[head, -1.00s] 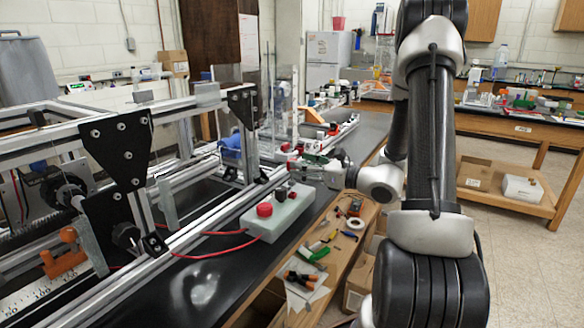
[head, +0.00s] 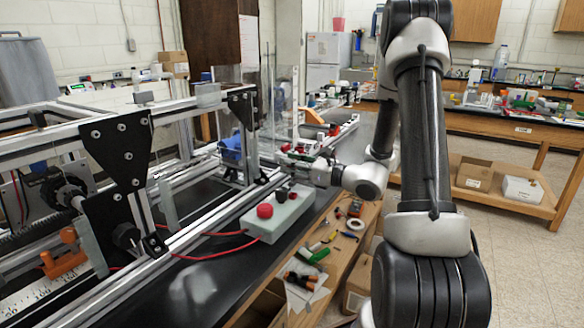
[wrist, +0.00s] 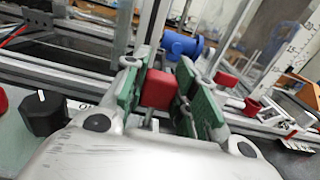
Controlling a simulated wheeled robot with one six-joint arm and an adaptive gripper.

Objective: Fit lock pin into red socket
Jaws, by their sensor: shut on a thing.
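My gripper (wrist: 160,92) has green-padded fingers closed around a red block (wrist: 159,90) in the wrist view. I take this block to be the head of the lock pin; its tip is hidden. Two more red pieces, one upper (wrist: 228,79) and one lower (wrist: 252,107), lie to the right of the fingers, apart from them. I cannot tell which is the red socket. In the head view my gripper (head: 296,164) is above the rail at the bench's right edge, just beyond the grey button box, and its grasp is too small to make out.
The grey box (head: 289,217) has a red button (head: 265,211) and a dark knob. Aluminium rails and black plates (head: 120,150) stand to the left. A blue part (wrist: 181,46) lies beyond the fingers. Tools lie on a wooden shelf (head: 335,255) below the bench.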

